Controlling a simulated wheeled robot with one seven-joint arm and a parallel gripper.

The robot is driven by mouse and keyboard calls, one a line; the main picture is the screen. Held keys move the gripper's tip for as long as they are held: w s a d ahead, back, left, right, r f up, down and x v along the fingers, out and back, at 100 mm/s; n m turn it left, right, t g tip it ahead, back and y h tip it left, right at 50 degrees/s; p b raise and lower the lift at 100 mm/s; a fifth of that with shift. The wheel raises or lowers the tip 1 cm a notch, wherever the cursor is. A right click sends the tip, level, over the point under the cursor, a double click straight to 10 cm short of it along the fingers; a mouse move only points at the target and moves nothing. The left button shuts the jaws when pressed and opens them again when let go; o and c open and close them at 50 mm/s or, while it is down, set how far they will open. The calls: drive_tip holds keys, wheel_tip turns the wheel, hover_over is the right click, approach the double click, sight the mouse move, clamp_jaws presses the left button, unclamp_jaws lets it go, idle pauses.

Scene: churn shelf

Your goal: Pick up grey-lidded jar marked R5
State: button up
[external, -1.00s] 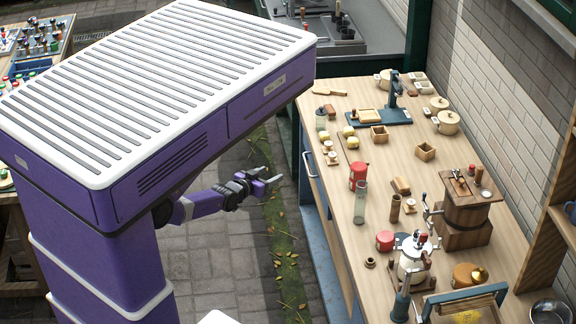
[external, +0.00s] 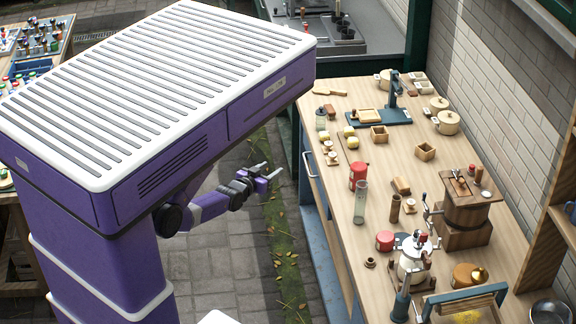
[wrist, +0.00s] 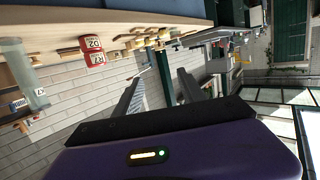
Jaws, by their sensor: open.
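No lid marked R5 can be read in these views. A tall clear jar with a greyish top (external: 361,201) stands near the front edge of the wooden counter. A smaller grey-topped jar (external: 321,119) stands farther back at the counter's left edge.
A red tin (external: 358,176) stands just behind the tall clear jar, and a brown wooden cylinder (external: 395,208) to its right. A white crank-handled churn (external: 411,262) and a wooden grinder (external: 465,215) stand farther right. The counter (external: 318,92) has a blue front; the floor beside it is open.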

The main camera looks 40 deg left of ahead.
sight(315, 123)
drive_tip(key=w+a+r+m+t+h+b, duration=0.1)
drive_tip(key=w+a+m+t+b, duration=0.3)
drive_tip(key=w+m, duration=0.6)
drive_tip(key=w+a+r+m+t+h+b, duration=0.15)
drive_tip(key=w+a+m, duration=0.45)
drive_tip(key=w, duration=0.8)
drive_tip(key=w+a+m+t+h+b, duration=0.1)
drive_tip(key=w+a+m+t, duration=0.2)
drive_tip(key=w+a+m, duration=0.65)
drive_tip(key=w+d+f+m+g+h+b, duration=0.1)
drive_tip(key=w+f+m+g+h, duration=0.45)
drive_tip(key=w+m, duration=0.45)
drive_tip(key=d+f+m+g, duration=0.1)
drive_tip(key=f+m, duration=0.1)
drive_tip(key=s+d+f+m+g+h, duration=0.1)
drive_tip(key=f+m, duration=0.2)
drive_tip(key=d+f+m+g+h, duration=0.1)
drive_tip(key=f+m, duration=0.1)
drive_tip(key=m, duration=0.1)
drive_tip(key=shift+s+d+f+g, duration=0.15)
drive_tip(key=shift+s+d+g, duration=0.1)
drive_tip(key=shift+d+g, duration=0.05)
drive_tip(key=shift+p+x, duration=0.45)
drive_tip(key=shift+x, duration=3.45)
clamp_jaws()
